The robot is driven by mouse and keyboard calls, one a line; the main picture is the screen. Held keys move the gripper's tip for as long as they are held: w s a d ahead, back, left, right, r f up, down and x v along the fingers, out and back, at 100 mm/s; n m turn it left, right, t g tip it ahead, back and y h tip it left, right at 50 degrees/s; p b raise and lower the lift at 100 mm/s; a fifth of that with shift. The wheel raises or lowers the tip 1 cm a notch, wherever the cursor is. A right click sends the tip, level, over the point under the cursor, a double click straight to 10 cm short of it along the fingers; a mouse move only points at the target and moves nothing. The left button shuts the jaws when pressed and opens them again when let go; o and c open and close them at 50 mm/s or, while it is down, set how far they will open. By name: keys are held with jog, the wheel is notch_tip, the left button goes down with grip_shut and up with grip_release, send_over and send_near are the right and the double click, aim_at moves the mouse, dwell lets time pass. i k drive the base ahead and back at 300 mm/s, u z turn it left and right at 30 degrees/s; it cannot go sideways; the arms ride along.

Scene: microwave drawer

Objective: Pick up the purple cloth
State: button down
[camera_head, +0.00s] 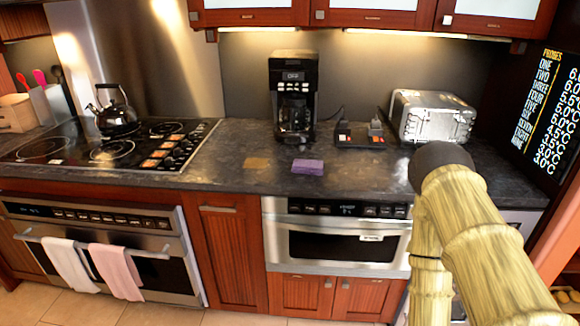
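The purple cloth (308,167) lies flat on the dark countertop (225,180), near the front edge, in front of the black coffee maker. It is a small folded rectangle with nothing on top of it. My arm comes in from the lower right and rises over the right end of the counter, well to the right of the cloth. My gripper does not show in this view, so I cannot see its fingers or whether it holds anything.
A tan cloth (257,163) lies left of the purple one. The coffee maker (293,97) stands behind, with a black power socket unit (360,134) and toaster (432,116) to the right. A stovetop (110,145) with a kettle (117,112) is left. A microwave drawer (338,240) sits below.

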aim_at(300, 166)
jog(key=z, duration=1.6)
jog(key=i, duration=1.3)
jog(key=u, duration=2)
